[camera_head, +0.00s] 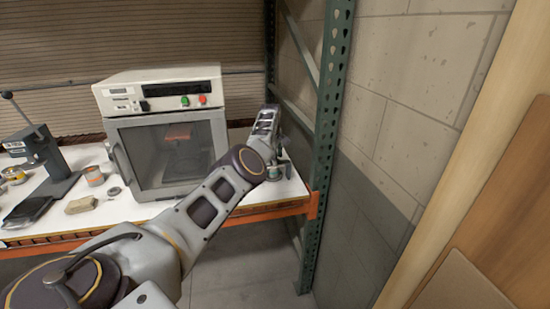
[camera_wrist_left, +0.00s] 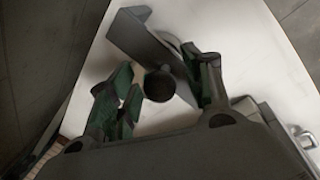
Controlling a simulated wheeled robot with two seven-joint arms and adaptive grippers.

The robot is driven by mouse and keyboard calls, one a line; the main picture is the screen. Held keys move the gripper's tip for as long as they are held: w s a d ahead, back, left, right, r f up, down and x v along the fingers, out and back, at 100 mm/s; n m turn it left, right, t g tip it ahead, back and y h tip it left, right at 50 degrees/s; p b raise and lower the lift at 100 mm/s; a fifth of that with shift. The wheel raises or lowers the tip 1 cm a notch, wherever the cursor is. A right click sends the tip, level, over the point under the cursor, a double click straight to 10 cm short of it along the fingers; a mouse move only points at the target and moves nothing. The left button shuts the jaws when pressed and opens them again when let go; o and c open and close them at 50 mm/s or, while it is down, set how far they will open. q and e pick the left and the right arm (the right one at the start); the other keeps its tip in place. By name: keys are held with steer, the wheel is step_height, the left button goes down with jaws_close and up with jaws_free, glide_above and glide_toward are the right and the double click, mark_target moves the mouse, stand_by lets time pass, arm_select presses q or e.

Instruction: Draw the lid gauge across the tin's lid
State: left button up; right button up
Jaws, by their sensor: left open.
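My left gripper (camera_head: 281,165) is at the right end of the white bench, partly hidden behind my own arm. In the left wrist view the gripper (camera_wrist_left: 160,74) is open, with green-padded fingers on both sides of a dark round knob or post (camera_wrist_left: 159,86). A long grey plate (camera_wrist_left: 150,42) lies beside the post; this may be the lid gauge, but I cannot tell for sure. I cannot tell whether the fingers touch either part. A small tin (camera_head: 94,176) stands on the bench left of the oven. My right gripper is not in view.
A white oven (camera_head: 168,135) with a glass door stands mid-bench. A lever press (camera_head: 45,160), a dark tray (camera_head: 30,207) and a tan block (camera_head: 81,205) are at the left. A green rack upright (camera_head: 328,120) rises close to the right of my gripper.

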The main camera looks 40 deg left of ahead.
arm_select(q)
step_height(320, 180, up, 12)
steer(key=s, duration=0.2)
steer(key=shift+d, duration=0.45)
stand_by(0.3)
steer(key=shift+s+f, duration=0.1)
steer(key=shift+f, duration=0.05)
stand_by(0.5)
